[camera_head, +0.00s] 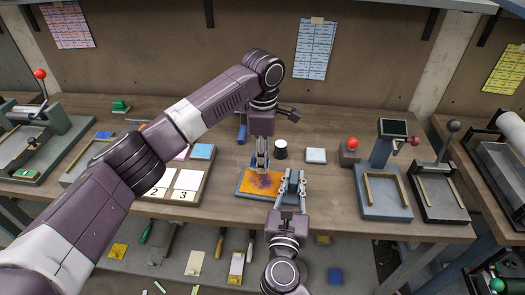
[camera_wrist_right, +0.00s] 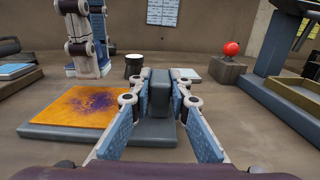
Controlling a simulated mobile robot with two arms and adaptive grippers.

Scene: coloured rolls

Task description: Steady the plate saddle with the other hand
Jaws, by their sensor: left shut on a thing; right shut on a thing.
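The plate saddle (camera_wrist_right: 45,132) is a flat blue-grey base on the bench; it also shows in the head view (camera_head: 243,190). An orange plate with a purple smudge (camera_wrist_right: 88,105) lies on it, also in the head view (camera_head: 266,184). My right gripper (camera_wrist_right: 160,95) is shut on the dark grey upright block at the saddle's right side. It shows in the head view too (camera_head: 291,178). My left gripper (camera_head: 261,162) points down over the plate's far edge, its fingers close together. What it holds is hidden between its fingers.
A dark round pot (camera_head: 280,149) and a pale square block (camera_head: 316,155) stand behind the plate. A red-knobbed box (camera_head: 349,152) and a blue-grey stand (camera_head: 384,206) are to the right. A numbered tray (camera_head: 167,199) lies left. Bench between plate and stand is mostly clear.

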